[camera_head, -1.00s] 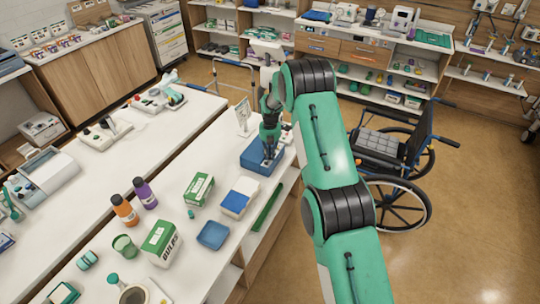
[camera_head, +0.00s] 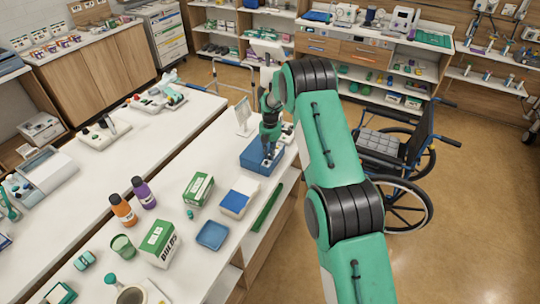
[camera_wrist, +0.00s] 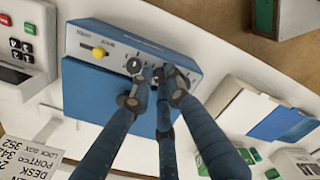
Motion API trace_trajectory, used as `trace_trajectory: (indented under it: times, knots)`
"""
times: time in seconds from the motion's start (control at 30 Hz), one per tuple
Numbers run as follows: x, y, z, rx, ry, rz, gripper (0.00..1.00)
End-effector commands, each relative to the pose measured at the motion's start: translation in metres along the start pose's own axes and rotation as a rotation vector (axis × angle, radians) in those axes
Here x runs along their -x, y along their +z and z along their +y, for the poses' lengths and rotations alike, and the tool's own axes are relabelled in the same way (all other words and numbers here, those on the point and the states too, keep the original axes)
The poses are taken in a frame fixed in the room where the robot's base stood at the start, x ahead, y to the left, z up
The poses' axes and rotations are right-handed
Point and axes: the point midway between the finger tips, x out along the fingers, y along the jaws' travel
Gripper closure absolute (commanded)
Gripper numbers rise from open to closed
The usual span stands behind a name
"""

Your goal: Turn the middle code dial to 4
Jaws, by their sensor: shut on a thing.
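The blue lock box (camera_head: 252,154) stands on the white counter below my gripper (camera_head: 268,151). In the wrist view the box (camera_wrist: 84,92) has a light panel with a yellow knob (camera_wrist: 98,52) at left and small dark dials in a row. My gripper (camera_wrist: 158,76) is shut on the middle dial, which the fingertips mostly hide. The right dial is also largely covered by a finger. I cannot read the middle dial's number.
A note card (camera_wrist: 32,158) with printed text stands near the box. A blue and white box (camera_head: 238,198), a green and white box (camera_head: 198,190) and a blue tray (camera_head: 212,235) are on the counter. A wheelchair (camera_head: 385,150) stands on the floor at right.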

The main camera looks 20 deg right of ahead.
Motion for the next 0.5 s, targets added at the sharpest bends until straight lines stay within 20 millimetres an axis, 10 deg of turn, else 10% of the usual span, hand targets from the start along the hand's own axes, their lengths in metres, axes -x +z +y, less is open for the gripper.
trace_trajectory:
  times: [0.1,0.17,0.5]
  knots:
    - [0.0012,0.0009,0.0005,0.0,0.001,-0.001,1.0]
    - [0.0012,0.0009,0.0005,0.001,0.001,-0.001,0.77]
    - [0.0005,0.0004,0.0003,0.003,0.001,-0.001,0.77]
